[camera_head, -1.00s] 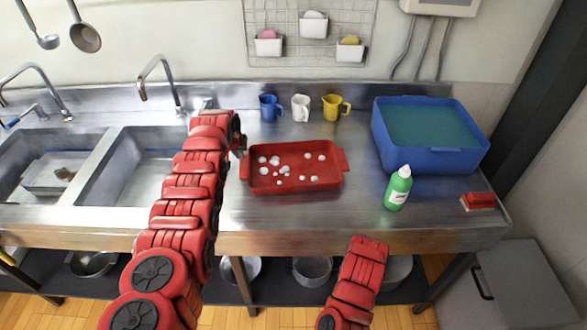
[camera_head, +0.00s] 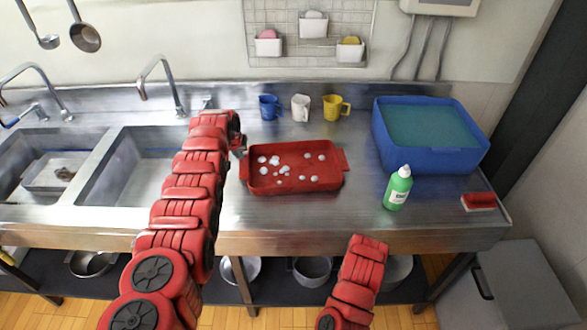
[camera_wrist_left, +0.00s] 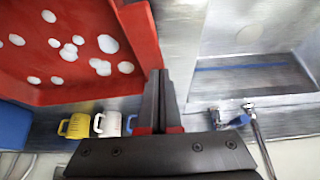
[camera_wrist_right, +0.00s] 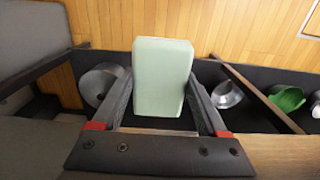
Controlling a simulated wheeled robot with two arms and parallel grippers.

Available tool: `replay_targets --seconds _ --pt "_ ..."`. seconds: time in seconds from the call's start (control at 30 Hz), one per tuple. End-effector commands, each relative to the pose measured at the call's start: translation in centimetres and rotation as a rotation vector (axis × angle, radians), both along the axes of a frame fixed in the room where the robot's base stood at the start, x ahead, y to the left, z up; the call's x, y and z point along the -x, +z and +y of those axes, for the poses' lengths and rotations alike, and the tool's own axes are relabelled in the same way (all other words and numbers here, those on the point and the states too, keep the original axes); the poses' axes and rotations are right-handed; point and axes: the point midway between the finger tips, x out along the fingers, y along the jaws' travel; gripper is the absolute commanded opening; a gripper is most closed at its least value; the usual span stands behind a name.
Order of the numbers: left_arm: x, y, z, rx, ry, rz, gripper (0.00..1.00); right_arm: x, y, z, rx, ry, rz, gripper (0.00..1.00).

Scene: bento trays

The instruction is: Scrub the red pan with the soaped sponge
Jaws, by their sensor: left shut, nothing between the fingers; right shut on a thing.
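The red pan (camera_head: 330,180) lies on the steel counter, with several white spots on its inside floor. It also fills the upper left of the left wrist view (camera_wrist_left: 75,85). My left gripper (camera_head: 240,151) is shut and empty beside the pan's left handle; its fingertips (camera_wrist_left: 160,75) show close to the pan's edge, and I cannot tell whether they touch. My right gripper (camera_wrist_right: 165,95) is shut on a pale green sponge (camera_wrist_right: 163,75), off the counter, with the floor and lower shelf behind it. No foam shows clearly on the sponge. The head view does not show the sponge.
A green bottle (camera_head: 397,190) stands right of the pan, before a blue tub (camera_head: 430,159) of greenish liquid. A red brush (camera_head: 479,202) lies at the right. Blue (camera_head: 268,107), white (camera_head: 300,108) and yellow mugs (camera_head: 333,107) stand behind the pan. Sinks (camera_head: 130,170) are at the left.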

Motion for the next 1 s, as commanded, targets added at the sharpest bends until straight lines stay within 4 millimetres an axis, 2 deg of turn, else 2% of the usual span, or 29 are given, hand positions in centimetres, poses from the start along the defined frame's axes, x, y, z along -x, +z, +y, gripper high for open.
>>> replay_targets --seconds 0.57,1.0 --pt "0.0 -0.8 0.0 0.000 0.000 0.000 0.00 0.0 -0.8 0.0 0.000 0.000 0.000 0.32" --pt "0.1 2.5 0.0 0.000 0.000 0.002 0.00 0.0 1.8 0.0 0.000 0.000 0.000 0.32"
